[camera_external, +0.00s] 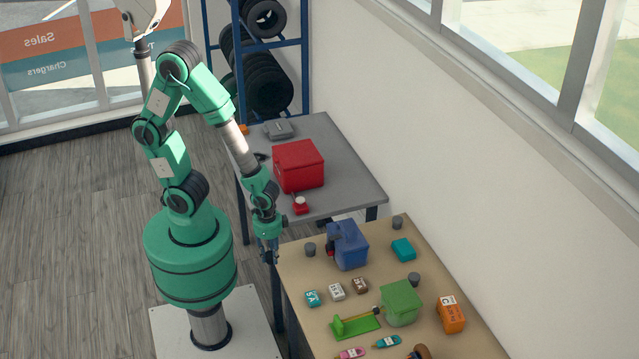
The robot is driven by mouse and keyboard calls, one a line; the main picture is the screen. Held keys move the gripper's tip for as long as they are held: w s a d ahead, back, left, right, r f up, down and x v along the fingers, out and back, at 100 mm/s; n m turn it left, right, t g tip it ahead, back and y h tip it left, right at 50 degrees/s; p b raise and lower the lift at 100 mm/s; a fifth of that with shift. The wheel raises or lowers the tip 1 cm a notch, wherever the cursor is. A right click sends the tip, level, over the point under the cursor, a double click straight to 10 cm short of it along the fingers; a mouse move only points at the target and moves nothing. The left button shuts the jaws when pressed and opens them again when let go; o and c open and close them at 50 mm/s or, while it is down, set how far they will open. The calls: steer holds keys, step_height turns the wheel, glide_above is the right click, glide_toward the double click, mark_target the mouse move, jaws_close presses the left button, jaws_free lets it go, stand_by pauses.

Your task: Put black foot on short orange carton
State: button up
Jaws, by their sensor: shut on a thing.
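My gripper (269,254) points down at the left edge of the wooden table. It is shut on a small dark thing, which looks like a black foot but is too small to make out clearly. Black feet, short dark cylinders, stand on the table: one (310,249) just right of my gripper, one (397,222) at the back, and one (413,279) behind the green box. The short orange carton (451,314) with a white label stands at the right side of the table, right of the green box.
Between my gripper and the carton stand a blue box (348,246), small labelled blocks (336,291), a green stand (356,326) with a rod, and a green box (401,303). A teal block (403,250) lies farther back. A grey table (350,190) holds a red box (298,166).

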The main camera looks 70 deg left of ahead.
steer(key=w+d+r+n+p, duration=0.1)
steer(key=w+d+r+p, duration=0.1)
steer(key=w+d, duration=0.9)
steer(key=w+d+r+n+p, duration=0.1)
steer(key=w+d+p, duration=0.3)
steer(key=w+d, duration=0.7)
steer(key=w+d+r+n+p, duration=0.1)
steer(key=w+d+r+p, duration=0.2)
steer(key=w+d, duration=0.8)
steer(key=shift+w+r+p, duration=0.3)
steer(key=shift+w+p, duration=0.3)
steer(key=shift+w, duration=0.2)
steer(key=shift+w+d+f, duration=0.1)
steer(key=shift+w+d, duration=0.3)
steer(key=shift+d, duration=0.1)
steer(key=shift+w+d+f, duration=0.15)
steer(key=shift+w+d, duration=0.4)
steer(key=shift+w, duration=0.1)
steer(key=p, duration=0.1)
glide_above(445, 312)
steer(key=shift+a+f, duration=0.1)
steer(key=shift+f, duration=0.55)
steer(key=shift+f, duration=1.7)
